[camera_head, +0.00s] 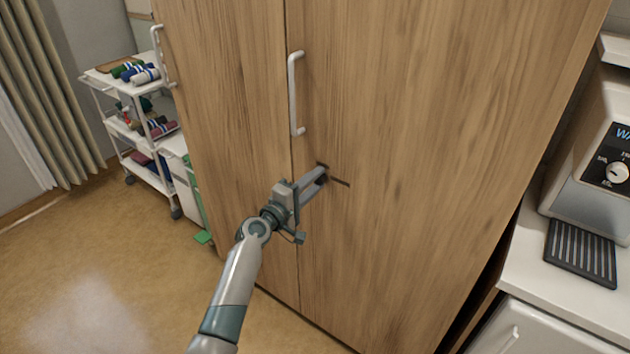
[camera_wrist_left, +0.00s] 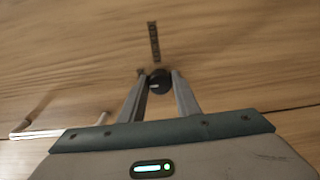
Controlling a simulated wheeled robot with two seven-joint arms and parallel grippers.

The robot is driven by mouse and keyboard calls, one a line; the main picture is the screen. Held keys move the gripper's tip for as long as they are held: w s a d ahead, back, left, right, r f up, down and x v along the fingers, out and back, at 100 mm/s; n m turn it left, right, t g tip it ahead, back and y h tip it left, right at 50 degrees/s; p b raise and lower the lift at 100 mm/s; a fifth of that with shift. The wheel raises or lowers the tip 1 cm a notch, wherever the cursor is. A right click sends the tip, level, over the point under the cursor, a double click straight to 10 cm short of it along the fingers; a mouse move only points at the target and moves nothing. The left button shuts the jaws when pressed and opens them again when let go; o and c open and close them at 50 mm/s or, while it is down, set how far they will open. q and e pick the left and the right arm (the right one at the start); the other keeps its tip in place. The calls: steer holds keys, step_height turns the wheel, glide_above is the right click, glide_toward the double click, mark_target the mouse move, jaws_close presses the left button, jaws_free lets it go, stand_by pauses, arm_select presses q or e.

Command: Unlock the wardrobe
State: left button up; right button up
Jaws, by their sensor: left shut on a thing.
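The tall wooden wardrobe (camera_head: 420,120) fills the middle of the head view, with two doors and a vertical seam between them. My left gripper (camera_head: 322,172) reaches its right door below the pale handle (camera_head: 293,95). In the left wrist view, the fingers (camera_wrist_left: 160,82) are shut on a small dark round knob (camera_wrist_left: 159,82) at the door face. Whether it is a key head or a lock knob, I cannot tell. A short dark strip (camera_wrist_left: 154,40) is on the door just beyond it. My right gripper is out of view.
A white trolley (camera_head: 125,130) with rolled textiles stands at the left, beyond the wardrobe. A white counter (camera_head: 535,275) with a machine (camera_head: 605,165) is close on the right. The floor (camera_head: 90,270) at the front left is clear.

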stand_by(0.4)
arm_select(q)
steer(key=o, duration=1)
steer(key=shift+o, duration=0.2)
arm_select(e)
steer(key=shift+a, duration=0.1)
arm_select(q)
steer(key=shift+a, duration=0.1)
steer(key=b+v, duration=0.2)
steer(key=v, duration=1.5)
steer(key=shift+s, duration=0.15)
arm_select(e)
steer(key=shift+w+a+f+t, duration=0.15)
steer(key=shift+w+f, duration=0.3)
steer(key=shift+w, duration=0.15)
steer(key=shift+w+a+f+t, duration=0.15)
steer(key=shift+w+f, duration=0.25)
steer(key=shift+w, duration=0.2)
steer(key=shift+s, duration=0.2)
